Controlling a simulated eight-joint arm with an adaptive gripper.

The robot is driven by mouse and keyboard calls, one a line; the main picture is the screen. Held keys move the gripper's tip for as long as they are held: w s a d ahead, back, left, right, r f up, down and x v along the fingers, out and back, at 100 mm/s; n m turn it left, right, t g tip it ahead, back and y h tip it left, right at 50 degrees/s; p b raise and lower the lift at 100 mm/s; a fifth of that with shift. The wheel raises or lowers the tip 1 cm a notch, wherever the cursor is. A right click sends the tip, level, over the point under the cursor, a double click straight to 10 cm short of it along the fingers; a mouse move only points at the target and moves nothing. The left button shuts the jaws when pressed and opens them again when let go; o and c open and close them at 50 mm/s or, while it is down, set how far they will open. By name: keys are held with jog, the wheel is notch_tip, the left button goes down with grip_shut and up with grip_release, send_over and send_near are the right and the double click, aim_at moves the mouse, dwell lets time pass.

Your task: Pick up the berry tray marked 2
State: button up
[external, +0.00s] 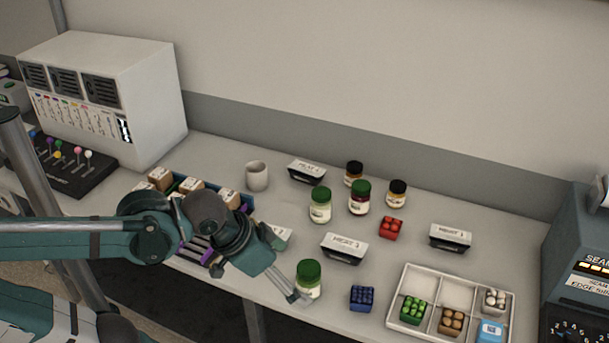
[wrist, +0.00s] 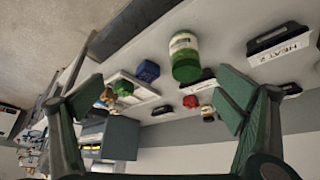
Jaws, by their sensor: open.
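Small knobbly berry-like trays show in the external view: a blue one (external: 362,298), a red one (external: 390,228), and green (external: 412,311), brown (external: 451,321) and white (external: 494,300) ones in a divided tray. I cannot read a 2 on any of them. In the wrist view the blue one (wrist: 147,70) and red one (wrist: 190,101) lie between my fingers' directions, at a distance. My gripper (external: 298,299) is open and empty, low by the front green-lidded jar (external: 309,279), left of the blue one; whether it touches the jar is unclear. The wrist view shows the spread fingers (wrist: 162,98).
The divided white tray (external: 428,274) also holds a light blue item (external: 490,331). Black-based labelled packs (external: 345,248), several jars (external: 360,197) and a white cup (external: 257,176) stand around. A grey machine (external: 578,270) is at right. The table's front edge is close to my gripper.

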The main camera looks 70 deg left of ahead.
jog(key=w+a+f+n+g+p, duration=0.1)
jog(key=a+f+n+g+p, duration=0.1)
jog(key=a, duration=0.7)
jog(key=w+a+f+n+g+p, duration=0.1)
jog(key=a+n+p, duration=0.3)
jog(key=a, duration=0.4)
jog(key=w+a+f+n+g+p, duration=0.1)
jog(key=a+f+n+g+p, duration=0.1)
jog(key=a, duration=0.7)
jog(key=shift+w+a+f+n+g+p, duration=0.35)
jog(key=shift+f+g+p, duration=0.25)
jog(key=shift+p, duration=0.8)
jog(key=shift+s+a+f+n, duration=0.2)
jog(key=shift+a+f+n, duration=0.05)
jog(key=shift+a, duration=0.15)
jog(key=shift+f, duration=0.15)
jog(key=shift+f, duration=1.15)
jog(key=shift+f, duration=0.1)
jog(key=shift+s+d+f+b, duration=0.15)
jog(key=shift+f+b, duration=0.25)
jog(key=shift+f, duration=2.1)
